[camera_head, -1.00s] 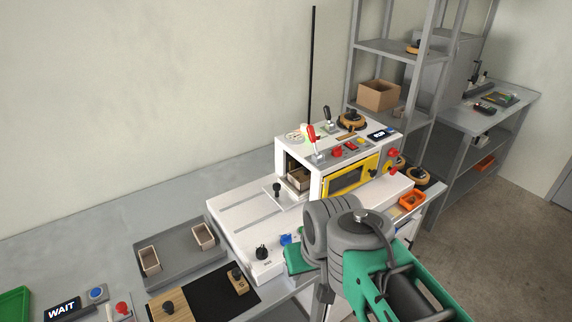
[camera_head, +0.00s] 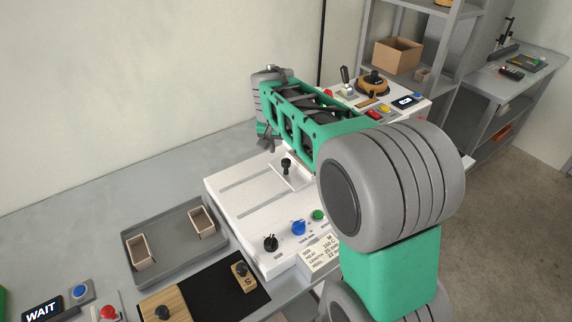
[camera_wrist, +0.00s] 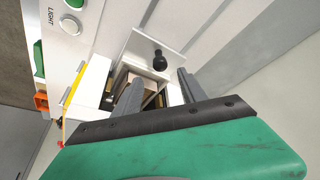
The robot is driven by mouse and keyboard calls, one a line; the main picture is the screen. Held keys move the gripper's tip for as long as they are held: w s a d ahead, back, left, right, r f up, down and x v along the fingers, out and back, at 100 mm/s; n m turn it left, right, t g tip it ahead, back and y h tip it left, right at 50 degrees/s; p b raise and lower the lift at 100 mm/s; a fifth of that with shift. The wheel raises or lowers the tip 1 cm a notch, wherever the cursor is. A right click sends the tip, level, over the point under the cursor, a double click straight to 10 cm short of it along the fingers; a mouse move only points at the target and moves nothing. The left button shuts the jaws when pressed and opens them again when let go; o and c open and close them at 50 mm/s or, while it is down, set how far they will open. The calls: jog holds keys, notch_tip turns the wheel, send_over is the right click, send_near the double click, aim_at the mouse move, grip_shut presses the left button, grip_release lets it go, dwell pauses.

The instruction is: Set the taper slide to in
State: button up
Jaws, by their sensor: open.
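A white plate with a black knob (camera_head: 286,164) sits on the white machine (camera_head: 235,207), beside its slots; I cannot read a label that names it the taper slide. The knob also shows in the wrist view (camera_wrist: 159,60), upright on the plate just beyond my fingers. My gripper (camera_wrist: 158,92) is open and empty, its two grey fingers apart over the machine's opening, where a tan box edge shows. In the head view my gripper (camera_head: 266,143) hangs behind the knob, partly blurred against the machine. My arm hides much of the machine's upper housing.
A grey tray (camera_head: 170,250) with two tan boxes lies left. A cardboard box (camera_head: 397,55) stands on the shelf behind. The bench at back left is clear.

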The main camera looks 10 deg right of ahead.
aim_at(286, 160)
jog(key=p+x, duration=0.1)
jog(key=x, duration=0.7)
jog(key=shift+w, duration=0.2)
jog(key=shift+c, duration=0.3)
grip_shut()
dwell(0.7)
